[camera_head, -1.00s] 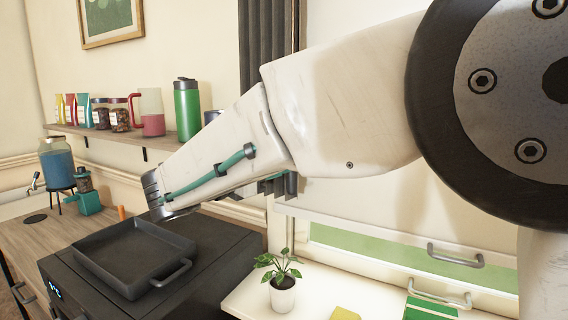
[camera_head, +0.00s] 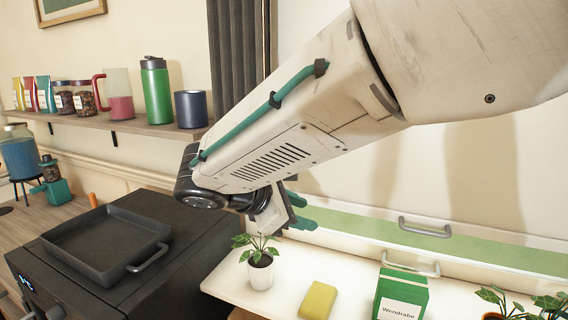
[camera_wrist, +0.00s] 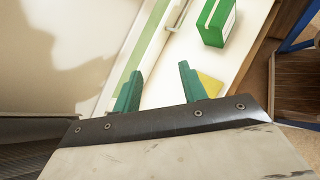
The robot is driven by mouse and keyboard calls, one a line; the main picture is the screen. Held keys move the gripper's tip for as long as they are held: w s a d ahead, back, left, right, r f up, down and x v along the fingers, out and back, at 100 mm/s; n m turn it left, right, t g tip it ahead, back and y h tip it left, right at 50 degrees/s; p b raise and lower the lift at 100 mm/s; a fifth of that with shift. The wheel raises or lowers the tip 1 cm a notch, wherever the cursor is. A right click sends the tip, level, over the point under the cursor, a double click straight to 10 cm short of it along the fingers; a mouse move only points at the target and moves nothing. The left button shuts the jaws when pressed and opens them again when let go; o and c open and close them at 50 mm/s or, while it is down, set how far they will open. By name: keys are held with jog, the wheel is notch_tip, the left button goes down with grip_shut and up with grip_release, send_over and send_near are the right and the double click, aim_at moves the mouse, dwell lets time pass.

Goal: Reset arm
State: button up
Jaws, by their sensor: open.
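My gripper (camera_head: 298,211) is at the end of my arm, above the white counter and just right of the potted plant in the head view. In the wrist view its two green fingers (camera_wrist: 157,88) are spread apart with nothing between them. The gripper is open and empty. Part of it is hidden behind my wrist in the head view.
A black pan (camera_head: 105,243) sits on a dark oven (camera_head: 170,270) at left. A potted plant (camera_head: 261,272), a yellow sponge (camera_head: 319,300) and a green box (camera_head: 401,296) stand on the counter (camera_head: 285,293). A shelf (camera_head: 160,130) holds a green bottle (camera_head: 156,92) and several jars.

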jog(key=s+d+f+m+g+y, duration=0.1)
jog(key=s+d+m+y, duration=0.3)
jog(key=s+d+m, duration=0.5)
jog(key=s+d+f+m+g+y, duration=0.2)
jog(key=s+d+m+y, duration=0.3)
jog(key=s+d+m, duration=0.5)
jog(key=shift+s+d+g+y, duration=0.3)
jog(key=shift+s+d+g, duration=0.6)
jog(key=shift+s+d, duration=1.55)
